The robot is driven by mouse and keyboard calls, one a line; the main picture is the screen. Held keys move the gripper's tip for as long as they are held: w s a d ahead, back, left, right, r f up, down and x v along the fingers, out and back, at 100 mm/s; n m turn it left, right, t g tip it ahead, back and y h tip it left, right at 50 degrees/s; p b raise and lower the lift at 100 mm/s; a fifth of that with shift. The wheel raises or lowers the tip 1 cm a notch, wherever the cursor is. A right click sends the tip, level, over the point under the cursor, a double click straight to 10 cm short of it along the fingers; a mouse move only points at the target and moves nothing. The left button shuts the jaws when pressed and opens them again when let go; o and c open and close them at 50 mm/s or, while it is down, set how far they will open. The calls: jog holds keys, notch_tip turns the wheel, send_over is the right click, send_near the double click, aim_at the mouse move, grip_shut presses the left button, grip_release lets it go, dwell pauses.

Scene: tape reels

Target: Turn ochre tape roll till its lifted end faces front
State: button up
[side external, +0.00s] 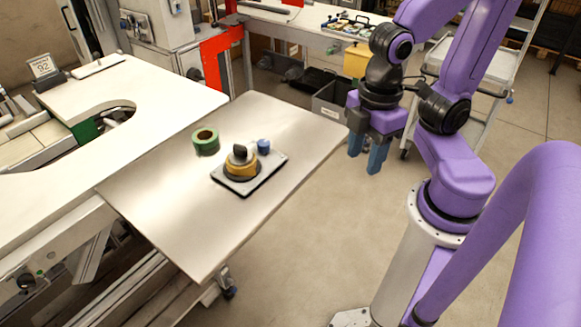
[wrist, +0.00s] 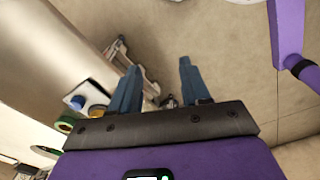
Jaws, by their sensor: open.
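The ochre tape roll (side external: 241,168) sits on a dark round base on a tray (side external: 270,176) on the metal table. A dark grey upright piece (side external: 239,153) stands on top of the roll. I cannot tell which way the roll's lifted end faces. In the wrist view a small part of the ochre roll (wrist: 97,111) shows at the left, partly hidden behind my gripper. My gripper (side external: 368,165) is open and empty, with blue fingers pointing down, beyond the table's right edge and well apart from the roll. Its fingers also show in the wrist view (wrist: 157,80).
A green tape roll (side external: 206,142) stands on the table (side external: 165,190) left of the tray. A small blue object (side external: 263,146) is at the tray's back edge. The table's front part is clear. A grey bin (side external: 330,103) and a wheeled cart (side external: 480,75) stand behind.

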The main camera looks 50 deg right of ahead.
jog(key=o, duration=0.3)
jog(key=shift+s+d+f+m, duration=0.15)
jog(key=shift+s+m, duration=0.1)
jog(key=shift+m, duration=0.05)
jog(key=o, duration=0.5)
notch_tip(320, 180, up, 13)
jog(key=m, duration=2.9)
send_over(239, 145)
notch_tip(239, 145, down, 18)
jog(key=shift+r, duration=0.1)
